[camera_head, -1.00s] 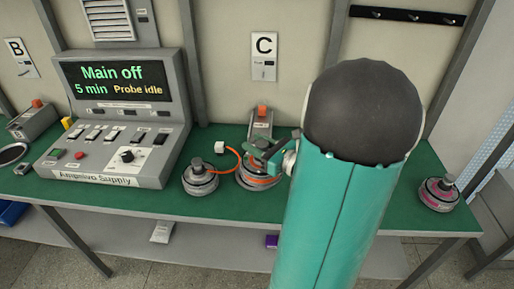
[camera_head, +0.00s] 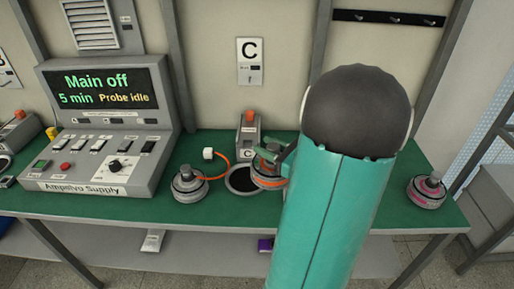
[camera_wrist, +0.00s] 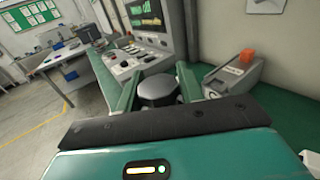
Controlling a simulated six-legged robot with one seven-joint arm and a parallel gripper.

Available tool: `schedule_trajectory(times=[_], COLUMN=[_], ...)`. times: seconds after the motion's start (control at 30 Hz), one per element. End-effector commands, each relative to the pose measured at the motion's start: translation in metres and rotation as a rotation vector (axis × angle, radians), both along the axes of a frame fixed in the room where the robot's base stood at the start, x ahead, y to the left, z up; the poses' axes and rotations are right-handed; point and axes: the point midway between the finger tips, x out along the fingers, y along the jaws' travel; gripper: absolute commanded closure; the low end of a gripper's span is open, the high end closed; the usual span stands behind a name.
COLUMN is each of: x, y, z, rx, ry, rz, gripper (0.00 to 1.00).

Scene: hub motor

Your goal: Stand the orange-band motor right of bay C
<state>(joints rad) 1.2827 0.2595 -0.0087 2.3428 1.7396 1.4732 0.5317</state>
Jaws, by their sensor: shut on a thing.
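The orange-band motor (camera_head: 268,183) is at bay C, just right of the dark round seat (camera_head: 240,181) and overlapping its right edge in the head view. I cannot tell if its base touches the bench. My gripper (camera_head: 276,156) is shut on the motor's top post, and my arm hides part of its right side. In the wrist view the grey post top (camera_wrist: 157,90) sits between my two teal fingers; the motor's body is hidden. Bay C's grey box (camera_head: 248,135) with an orange button stands behind, under the C sign (camera_head: 250,60).
A grey motor (camera_head: 188,187) with an orange cable and white plug (camera_head: 208,154) stands left of the seat. A pink-band motor (camera_head: 427,191) stands near the bench's right end. The supply console (camera_head: 105,125) is at left. Green bench (camera_head: 385,208) is clear between my arm and the pink-band motor.

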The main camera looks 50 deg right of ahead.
Motion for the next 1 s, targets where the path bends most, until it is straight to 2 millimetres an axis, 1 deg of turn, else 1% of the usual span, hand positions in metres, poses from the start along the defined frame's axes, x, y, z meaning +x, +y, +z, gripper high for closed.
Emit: schedule_trajectory(times=[0.1, 1.0], x=[-0.009, -0.076], y=[-0.011, -0.085], z=[0.002, 0.002], rx=[-0.004, -0.005], ry=[-0.004, -0.003], rz=[-0.002, -0.001], gripper=[1.0, 1.0])
